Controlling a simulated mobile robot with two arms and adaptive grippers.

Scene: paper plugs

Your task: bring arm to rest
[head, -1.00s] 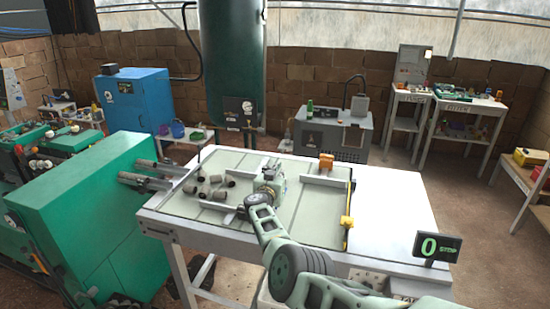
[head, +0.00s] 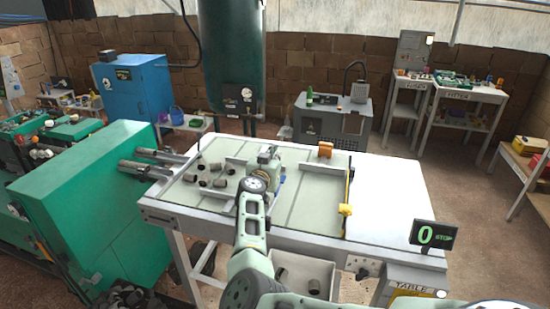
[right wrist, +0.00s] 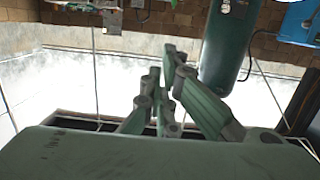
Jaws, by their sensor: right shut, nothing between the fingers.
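My right gripper (head: 268,156) is over the middle of the grey-green table top (head: 310,215), to the right of the loose plugs; its fingers are small in the head view. In the right wrist view the fingers (right wrist: 163,88) are close together with nothing between them. Several grey-brown paper plugs (head: 219,183) lie on the left part of the table top, apart from the gripper as far as I can tell. My left gripper is not in view.
A pale bin (head: 313,268) with a few plugs sits under the table's front edge. An orange block (head: 325,149) and a yellow fitting (head: 345,209) stand on the table. The table's white right part is clear.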

